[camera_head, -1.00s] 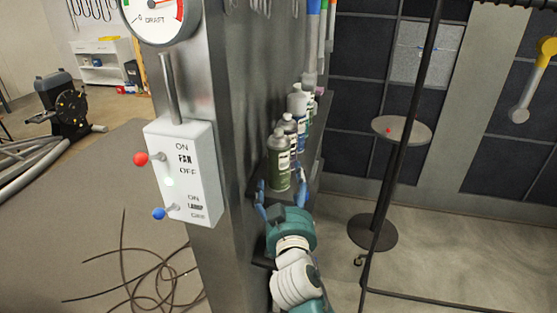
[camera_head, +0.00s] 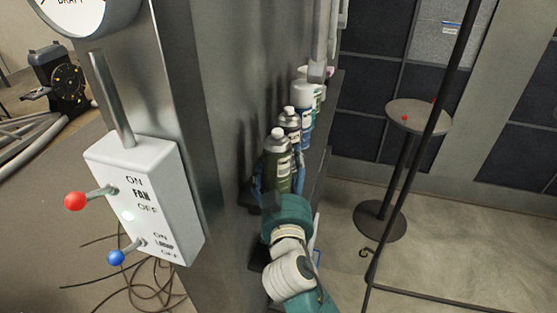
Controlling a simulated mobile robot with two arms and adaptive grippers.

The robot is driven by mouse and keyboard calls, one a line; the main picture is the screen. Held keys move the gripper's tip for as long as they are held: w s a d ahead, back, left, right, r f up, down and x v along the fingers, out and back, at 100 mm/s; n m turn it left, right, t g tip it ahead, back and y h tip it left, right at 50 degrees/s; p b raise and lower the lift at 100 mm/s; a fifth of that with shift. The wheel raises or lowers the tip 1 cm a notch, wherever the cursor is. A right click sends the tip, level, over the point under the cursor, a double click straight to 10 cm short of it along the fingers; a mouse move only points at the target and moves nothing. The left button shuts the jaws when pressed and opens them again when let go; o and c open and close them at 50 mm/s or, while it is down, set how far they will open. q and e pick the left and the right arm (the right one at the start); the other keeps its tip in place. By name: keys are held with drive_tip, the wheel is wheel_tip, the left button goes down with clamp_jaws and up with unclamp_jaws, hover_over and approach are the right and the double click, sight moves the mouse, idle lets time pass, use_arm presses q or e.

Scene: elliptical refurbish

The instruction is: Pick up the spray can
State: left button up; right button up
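A dark green spray can (camera_head: 277,165) with a grey cap stands upright at the near end of a row of cans on a narrow shelf beside the metal column. My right gripper (camera_head: 278,177), with a teal body and blue fingers, reaches up from below at this can. One blue finger shows on the left of the can and another on its right. The gripper body hides the can's base, and I cannot tell whether the fingers touch it. My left gripper is not in view.
Behind it stand a dark can (camera_head: 290,124) and a white-and-blue can (camera_head: 303,102), close together. A switch box (camera_head: 148,200) with red and blue knobs juts out at left. A black pole (camera_head: 420,150) and a round stand (camera_head: 419,116) are at right.

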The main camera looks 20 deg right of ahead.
drive_tip(key=shift+s+a+r, duration=0.15)
drive_tip(key=shift+s, duration=0.15)
drive_tip(key=shift+s+a+r, duration=0.1)
drive_tip(key=c, duration=1.1)
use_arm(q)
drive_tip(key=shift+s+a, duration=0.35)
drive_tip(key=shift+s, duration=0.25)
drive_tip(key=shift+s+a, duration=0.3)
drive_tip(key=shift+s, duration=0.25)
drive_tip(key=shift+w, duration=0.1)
